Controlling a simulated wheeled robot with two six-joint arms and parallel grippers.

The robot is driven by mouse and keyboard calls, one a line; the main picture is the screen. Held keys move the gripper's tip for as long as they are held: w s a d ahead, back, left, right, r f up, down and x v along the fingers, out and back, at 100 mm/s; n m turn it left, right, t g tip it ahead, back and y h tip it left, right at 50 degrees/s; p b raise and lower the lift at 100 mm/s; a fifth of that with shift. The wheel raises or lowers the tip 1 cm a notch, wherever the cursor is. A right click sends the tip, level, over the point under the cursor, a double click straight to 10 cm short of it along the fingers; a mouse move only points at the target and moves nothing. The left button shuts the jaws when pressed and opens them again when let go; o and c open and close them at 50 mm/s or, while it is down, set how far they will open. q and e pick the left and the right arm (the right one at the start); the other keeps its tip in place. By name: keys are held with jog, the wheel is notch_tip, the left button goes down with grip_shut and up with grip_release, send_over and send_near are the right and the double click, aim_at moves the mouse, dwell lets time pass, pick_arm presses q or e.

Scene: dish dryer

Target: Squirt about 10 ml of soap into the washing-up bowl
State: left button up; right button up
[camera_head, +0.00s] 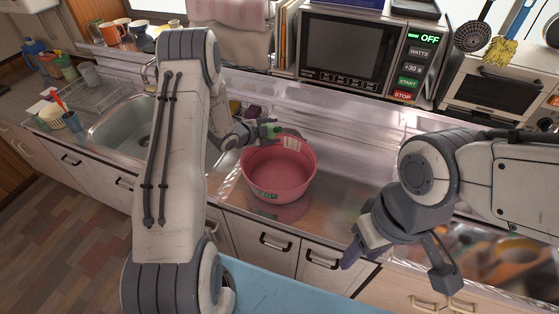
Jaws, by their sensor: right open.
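The pink washing-up bowl (279,185) stands upright on the steel counter, right of the sink, and looks empty. My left gripper (258,128) is at the bowl's far left rim, partly hidden behind my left arm. A small green thing (268,131), perhaps the soap bottle, shows at its fingers, above the rim. It is too small to tell whether the fingers grip it. My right gripper (402,268) is open and empty, in front of the counter, right of and nearer than the bowl.
The steel sink (128,140) lies left of the bowl. A microwave (352,50) and a toaster oven (500,88) stand behind the counter. A dish rack (95,92) and several cups (122,27) are at the left. Bare counter (350,165) lies right of the bowl.

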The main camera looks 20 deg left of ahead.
pick_arm(q)
jog(key=shift+w+a+f+m+t+y+b, duration=0.25)
jog(key=shift+a+m+t+y+b, duration=0.35)
jog(key=shift+b, duration=0.6)
dwell(2.4)
jog(key=shift+w+a+f+m+y+b, duration=0.1)
jog(key=shift+f+m+y+b, duration=0.45)
jog(key=shift+f+b, duration=0.65)
dwell(1.4)
jog(key=shift+w+a+f+m+t+y+b, duration=0.2)
jog(key=shift+f+m+t+b, duration=0.25)
jog(key=shift+b, duration=1.65)
